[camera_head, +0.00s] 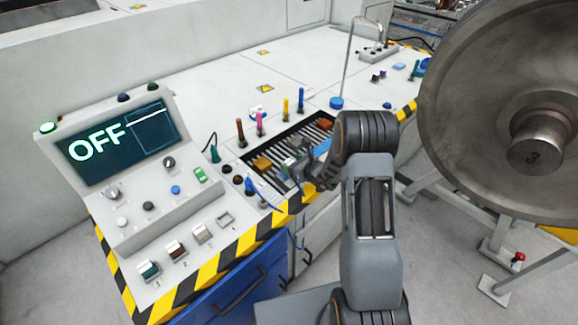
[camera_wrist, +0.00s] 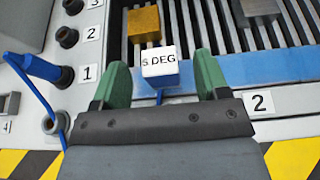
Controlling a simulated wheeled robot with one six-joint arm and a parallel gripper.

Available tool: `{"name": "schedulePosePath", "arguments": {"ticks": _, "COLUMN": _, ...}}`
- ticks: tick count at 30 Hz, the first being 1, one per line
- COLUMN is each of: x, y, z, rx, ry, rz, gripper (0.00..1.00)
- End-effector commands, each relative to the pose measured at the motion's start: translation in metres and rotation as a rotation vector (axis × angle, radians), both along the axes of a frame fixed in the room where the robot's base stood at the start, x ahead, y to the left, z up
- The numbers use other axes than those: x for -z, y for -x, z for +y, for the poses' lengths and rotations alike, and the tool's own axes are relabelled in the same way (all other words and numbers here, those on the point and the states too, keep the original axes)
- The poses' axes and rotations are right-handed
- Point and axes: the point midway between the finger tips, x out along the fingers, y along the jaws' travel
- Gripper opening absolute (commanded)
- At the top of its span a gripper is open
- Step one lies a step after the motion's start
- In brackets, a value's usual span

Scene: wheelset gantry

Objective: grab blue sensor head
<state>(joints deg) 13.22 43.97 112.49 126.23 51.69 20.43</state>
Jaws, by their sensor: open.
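In the head view my gripper (camera_head: 302,168) is over the slatted tray, partly hidden by my arm.
The slatted tray (camera_wrist: 215,30) also holds a brass-coloured block (camera_wrist: 143,22) and a grey block. Several coloured upright tools (camera_head: 260,124) stand behind it. A console screen (camera_head: 122,142) reads OFF at the left. A large wheel (camera_head: 490,110) stands close at the right.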

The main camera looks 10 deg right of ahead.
Motion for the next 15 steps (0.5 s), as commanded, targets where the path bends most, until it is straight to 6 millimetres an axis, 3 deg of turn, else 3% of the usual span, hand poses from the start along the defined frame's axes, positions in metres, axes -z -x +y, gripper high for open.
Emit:
{"name": "schedulePosePath", "arguments": {"ticks": 6, "x": 0.008, "y": -0.017, "z": 0.010, "rx": -0.001, "ry": 0.000, "rz": 0.000, "gripper": 0.68}}
{"name": "schedulePosePath", "arguments": {"ticks": 15, "x": 0.009, "y": -0.019, "z": 0.010, "rx": 0.001, "ry": 0.000, "rz": -0.001, "gripper": 0.66}}
